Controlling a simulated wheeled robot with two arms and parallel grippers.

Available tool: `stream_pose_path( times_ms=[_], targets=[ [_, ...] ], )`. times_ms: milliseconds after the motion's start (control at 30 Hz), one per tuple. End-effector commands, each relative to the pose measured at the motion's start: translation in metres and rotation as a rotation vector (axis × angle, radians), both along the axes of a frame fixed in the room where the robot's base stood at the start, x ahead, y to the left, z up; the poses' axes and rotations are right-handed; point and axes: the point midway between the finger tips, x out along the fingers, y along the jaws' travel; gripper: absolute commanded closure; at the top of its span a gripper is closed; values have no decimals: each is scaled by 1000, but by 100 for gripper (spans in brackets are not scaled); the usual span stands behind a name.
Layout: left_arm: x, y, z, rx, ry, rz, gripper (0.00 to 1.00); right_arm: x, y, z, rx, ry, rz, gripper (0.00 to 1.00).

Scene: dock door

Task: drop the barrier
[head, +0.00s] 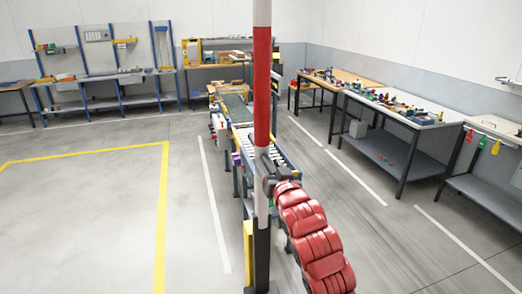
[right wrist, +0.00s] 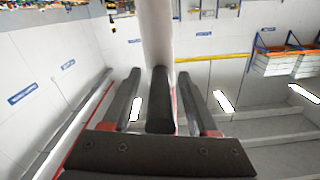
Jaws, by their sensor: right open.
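The barrier's red and white arm (head: 262,85) stands upright in the middle of the head view, its top cut off by the frame. Its lower end meets a dark post (head: 261,262) with a yellow part beside it. My right gripper (head: 268,168) is at the lower part of the barrier arm, below its red band. In the right wrist view the pale pole (right wrist: 156,35) rises just beyond the dark open fingers (right wrist: 160,88). I cannot tell whether they touch it. My left gripper is not in view.
A roller conveyor (head: 236,110) runs behind the barrier. Workbenches stand along the right, including a white-topped one (head: 430,117) with small parts. A blue-framed bench (head: 110,80) is at the back left. The floor on the left, with a yellow line (head: 162,200), is clear.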

Motion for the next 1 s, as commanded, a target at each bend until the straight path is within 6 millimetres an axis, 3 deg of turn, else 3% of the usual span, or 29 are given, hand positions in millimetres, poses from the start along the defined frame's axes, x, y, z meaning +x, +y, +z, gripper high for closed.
stream_pose_path(
  times_ms=[333,667,1000],
  targets=[
    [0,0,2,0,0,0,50,1,0,0,0,-2,0,41],
    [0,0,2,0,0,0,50,1,0,0,0,-2,0,100],
    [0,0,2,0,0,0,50,1,0,0,1,-2,0,100]
  ],
)
